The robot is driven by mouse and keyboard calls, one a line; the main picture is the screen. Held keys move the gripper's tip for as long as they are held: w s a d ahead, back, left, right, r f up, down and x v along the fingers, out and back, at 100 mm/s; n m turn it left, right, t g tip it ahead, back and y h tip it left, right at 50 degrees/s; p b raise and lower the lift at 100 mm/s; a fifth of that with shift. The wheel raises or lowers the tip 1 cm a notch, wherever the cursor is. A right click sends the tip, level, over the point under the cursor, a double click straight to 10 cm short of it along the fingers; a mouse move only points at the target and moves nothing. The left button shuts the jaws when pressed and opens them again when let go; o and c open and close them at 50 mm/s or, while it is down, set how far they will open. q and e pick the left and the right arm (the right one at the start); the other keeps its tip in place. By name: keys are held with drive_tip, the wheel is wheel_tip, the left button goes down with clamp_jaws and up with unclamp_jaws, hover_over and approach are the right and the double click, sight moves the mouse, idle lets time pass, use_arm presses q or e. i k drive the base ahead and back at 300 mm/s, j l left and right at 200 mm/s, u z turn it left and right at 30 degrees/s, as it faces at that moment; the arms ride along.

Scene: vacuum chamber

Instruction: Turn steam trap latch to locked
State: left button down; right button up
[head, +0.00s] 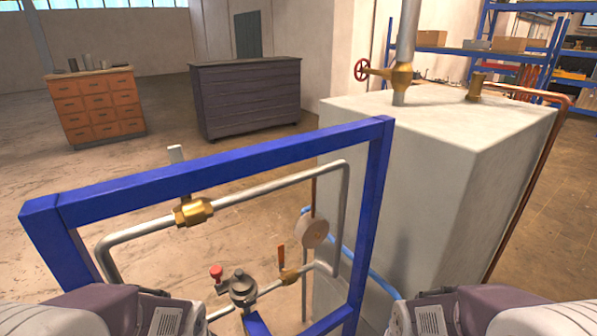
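A blue frame (220,160) carries grey pipework with several fittings. A dark round fitting (243,288) sits on the lower pipe, with a red knob (216,271) beside it. To its right is a small brass valve (289,275) with an upright orange lever (281,256). A larger brass valve (194,212) with an upright grey handle (178,165) is on the upper pipe. I cannot tell which part is the steam trap latch, or any locked marking. Parts of my two arms show at the bottom corners; no gripper fingers are visible.
A round gauge (314,231) hangs right of the orange lever. A large pale tank (430,150) with a red handwheel (362,70) stands behind the frame at right. An orange drawer cabinet (97,105) and a dark chest (246,98) stand far back. Floor between is clear.

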sight(215, 271)
drive_tip(key=i+l+u, duration=0.1)
drive_tip(key=l+u, duration=0.15)
drive_tip(key=u, duration=0.2)
drive_tip(key=i+l+u, duration=0.1)
drive_tip(key=l+u, duration=0.5)
drive_tip(key=u, duration=0.25)
drive_tip(key=l+u, duration=0.65)
drive_tip(key=u, duration=0.2)
drive_tip(key=k+l+u, duration=0.15)
drive_tip(key=l+u, duration=0.15)
drive_tip(key=u, duration=0.15)
drive_tip(key=l+u, duration=0.2)
drive_tip(key=i+j, duration=0.1)
drive_tip(key=i, duration=0.35)
